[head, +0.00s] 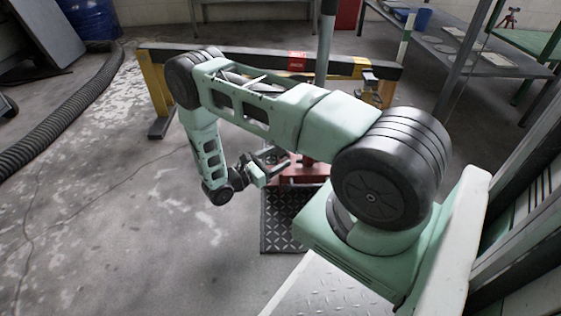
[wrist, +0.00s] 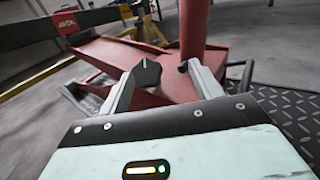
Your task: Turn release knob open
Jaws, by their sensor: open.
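My gripper (head: 278,164) is open in the head view, low in front of the red metal stand (head: 312,172). In the wrist view, the fingers of my gripper (wrist: 166,68) are spread, pointing at the same red stand (wrist: 100,52) and its upright red post (wrist: 194,28). A dark, pointed block (wrist: 147,73) shows at the left fingertip; I cannot tell whether it is a finger pad or the release knob. No grip on anything shows. In the head view my arm hides part of the stand, and no knob can be made out there.
A black tread-plate mat (head: 279,225) lies under the stand. A black and yellow barrier beam (head: 240,55) with a red label runs behind it. A ribbed hose (head: 75,110) lies at left. A metal table (head: 470,55) stands at back right.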

